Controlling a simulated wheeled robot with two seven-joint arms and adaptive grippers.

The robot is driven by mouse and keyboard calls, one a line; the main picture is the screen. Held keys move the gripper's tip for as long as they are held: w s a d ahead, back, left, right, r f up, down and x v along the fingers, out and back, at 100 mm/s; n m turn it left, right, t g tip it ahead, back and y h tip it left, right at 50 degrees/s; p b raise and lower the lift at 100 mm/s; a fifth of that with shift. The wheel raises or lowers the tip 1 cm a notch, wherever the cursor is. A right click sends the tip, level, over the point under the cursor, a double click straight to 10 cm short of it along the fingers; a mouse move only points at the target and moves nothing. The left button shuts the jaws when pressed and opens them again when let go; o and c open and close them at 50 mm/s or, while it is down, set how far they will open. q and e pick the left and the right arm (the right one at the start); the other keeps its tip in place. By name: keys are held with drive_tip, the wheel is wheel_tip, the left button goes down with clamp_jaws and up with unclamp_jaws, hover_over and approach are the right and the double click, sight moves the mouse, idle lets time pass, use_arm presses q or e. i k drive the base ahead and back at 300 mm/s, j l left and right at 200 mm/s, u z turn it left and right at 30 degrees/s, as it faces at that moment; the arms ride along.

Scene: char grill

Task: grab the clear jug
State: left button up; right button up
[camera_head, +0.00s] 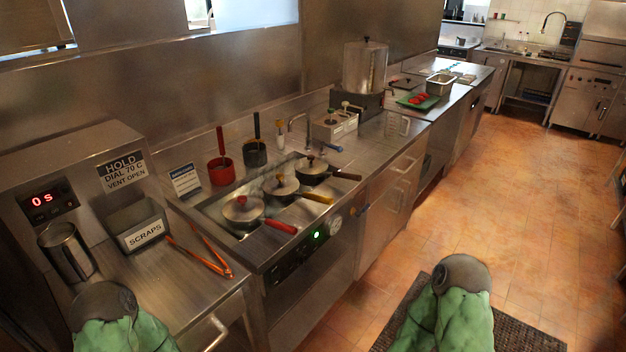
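A clear jug (398,125) stands on the steel counter, near its front edge, to the right of the white-topped dispenser box. It looks see-through and small from here. I see green-covered parts of my two arms at the bottom left and bottom right. Neither of my grippers shows in the head view, so their state is hidden. Nothing is seen touching the jug.
Three lidded pans (243,211) sit in the counter well with handles sticking out. A large pot (365,67), green board (417,101) and metal pan (440,83) stand beyond. Orange tongs (208,262) and a metal pitcher (66,252) are at left. Floor at right is clear.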

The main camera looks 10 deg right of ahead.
sight(394, 119)
drive_tip(key=z, duration=0.4)
drive_tip(key=i+l+z, duration=0.1)
drive_tip(key=z, duration=0.65)
drive_tip(key=i+z, duration=0.15)
drive_tip(key=z, duration=0.25)
drive_tip(key=i, duration=3.8)
drive_tip(key=i+u, duration=0.4)
drive_tip(key=i+l+u, duration=0.2)
drive_tip(key=u, duration=0.2)
drive_tip(key=i+l+u, duration=0.4)
drive_tip(key=k+j, duration=0.1)
drive_tip(key=j, duration=0.05)
